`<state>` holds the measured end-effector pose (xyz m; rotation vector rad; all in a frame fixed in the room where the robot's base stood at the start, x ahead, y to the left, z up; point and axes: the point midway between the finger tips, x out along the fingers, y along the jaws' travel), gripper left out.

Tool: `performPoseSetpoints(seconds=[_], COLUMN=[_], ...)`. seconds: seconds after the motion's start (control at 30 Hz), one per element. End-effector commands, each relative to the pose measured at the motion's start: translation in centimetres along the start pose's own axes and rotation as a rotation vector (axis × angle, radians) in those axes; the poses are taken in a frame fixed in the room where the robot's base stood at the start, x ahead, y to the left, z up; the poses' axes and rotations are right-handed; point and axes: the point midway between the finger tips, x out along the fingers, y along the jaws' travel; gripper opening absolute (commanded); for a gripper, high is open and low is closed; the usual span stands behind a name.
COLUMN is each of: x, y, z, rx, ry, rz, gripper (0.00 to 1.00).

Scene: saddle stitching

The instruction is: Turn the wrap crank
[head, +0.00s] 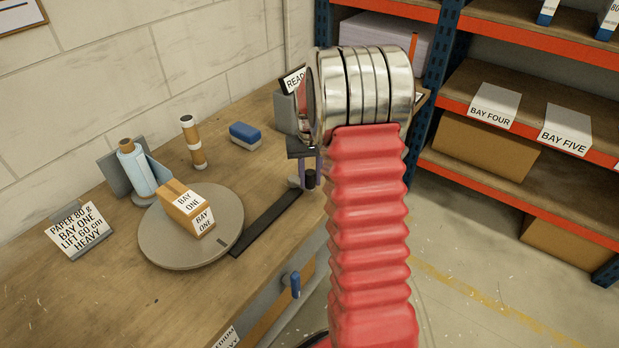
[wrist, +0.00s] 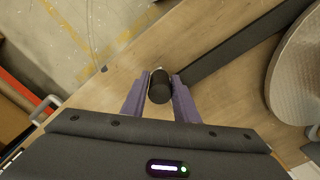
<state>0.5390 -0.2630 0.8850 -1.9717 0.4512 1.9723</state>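The wrap crank is a long dark bar (head: 268,222) that runs from the grey turntable (head: 160,250) toward my gripper, with an upright black knob (head: 310,179) near its outer end. In the wrist view the knob (wrist: 160,87) stands between the two purple fingers of my gripper (wrist: 161,84), with hardly any gap on either side. The fingers look shut on it. The bar (wrist: 235,45) leads off to the upper right, to the turntable (wrist: 300,75). My red arm hides part of the bench near the gripper in the head view.
A carton (head: 188,208) labelled BAY ONE sits on the turntable. A blue film roll (head: 137,168), a brown roll (head: 192,143), a blue block (head: 245,134) and a sign (head: 78,228) stand on the bench (head: 85,290). Shelves (head: 500,120) are at right. A blue handle (head: 294,284) projects from the bench front.

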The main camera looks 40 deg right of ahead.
Motion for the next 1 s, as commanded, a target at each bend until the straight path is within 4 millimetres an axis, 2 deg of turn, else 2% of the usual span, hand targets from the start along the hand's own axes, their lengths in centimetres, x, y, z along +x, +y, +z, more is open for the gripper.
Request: performPoseSetpoints(seconds=[0.07, 0.37, 0.57, 0.6, 1.0], x=[0.0, 0.0, 0.0, -0.1, -0.1], y=[0.0, 0.0, 0.1, -0.5, 0.7], z=[0.0, 0.0, 0.0, 0.2, 0.1], rx=[0.000, 0.000, 0.001, -0.002, 0.043], ry=[0.000, 0.000, 0.000, 0.000, 0.001], rz=[0.000, 0.000, 0.000, 0.000, 0.000], gripper=[0.21, 0.00, 0.00, 0.00, 0.00])
